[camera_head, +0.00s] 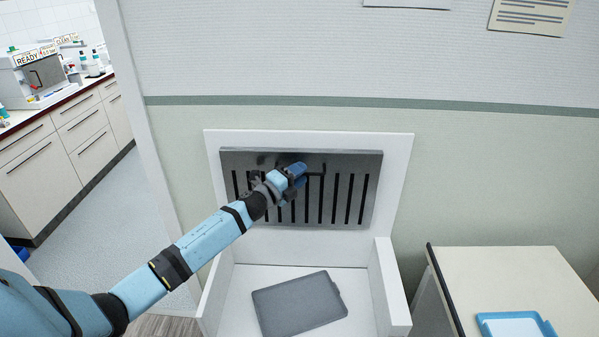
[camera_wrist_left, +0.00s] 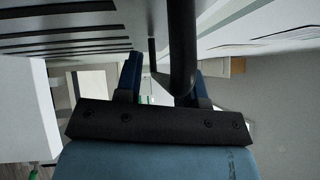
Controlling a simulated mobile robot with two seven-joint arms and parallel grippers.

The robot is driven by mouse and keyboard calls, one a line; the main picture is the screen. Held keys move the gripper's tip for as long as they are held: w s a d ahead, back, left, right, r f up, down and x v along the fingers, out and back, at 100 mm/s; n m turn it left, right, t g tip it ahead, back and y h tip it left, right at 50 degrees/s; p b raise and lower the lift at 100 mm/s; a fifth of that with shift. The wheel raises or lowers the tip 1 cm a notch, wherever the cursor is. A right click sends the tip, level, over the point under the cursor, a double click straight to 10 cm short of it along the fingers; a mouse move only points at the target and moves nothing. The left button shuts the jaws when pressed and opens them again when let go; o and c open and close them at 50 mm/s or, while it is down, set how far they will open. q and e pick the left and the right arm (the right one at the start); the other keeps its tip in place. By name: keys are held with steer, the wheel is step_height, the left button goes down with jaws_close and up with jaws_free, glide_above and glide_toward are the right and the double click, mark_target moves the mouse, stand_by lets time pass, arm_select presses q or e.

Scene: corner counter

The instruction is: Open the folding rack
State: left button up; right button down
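The folding rack (camera_head: 342,160) is a grey slotted metal panel standing upright against a white wall frame. A dark handle (camera_head: 324,169) sticks out near its upper middle. My left gripper (camera_head: 300,172) is at the rack's front, right by this handle. In the left wrist view the blue fingers (camera_wrist_left: 160,85) are spread apart, and the dark handle (camera_wrist_left: 182,45) reaches down between them, close to the right finger. I cannot tell whether they touch it. The rack's slotted face (camera_wrist_left: 70,30) shows at the top left there. My right gripper is not in view.
Below the rack is a white open box with low side walls (camera_head: 395,285), holding a grey flat tray (camera_head: 300,303). A cabinet top (camera_head: 500,280) with a blue-rimmed tray (camera_head: 485,322) stands at the right. A lab counter (camera_head: 60,110) is at the far left.

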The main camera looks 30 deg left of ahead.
arm_select(q)
steer(key=shift+w, duration=0.15)
steer(key=shift+c, duration=0.5)
jaws_close()
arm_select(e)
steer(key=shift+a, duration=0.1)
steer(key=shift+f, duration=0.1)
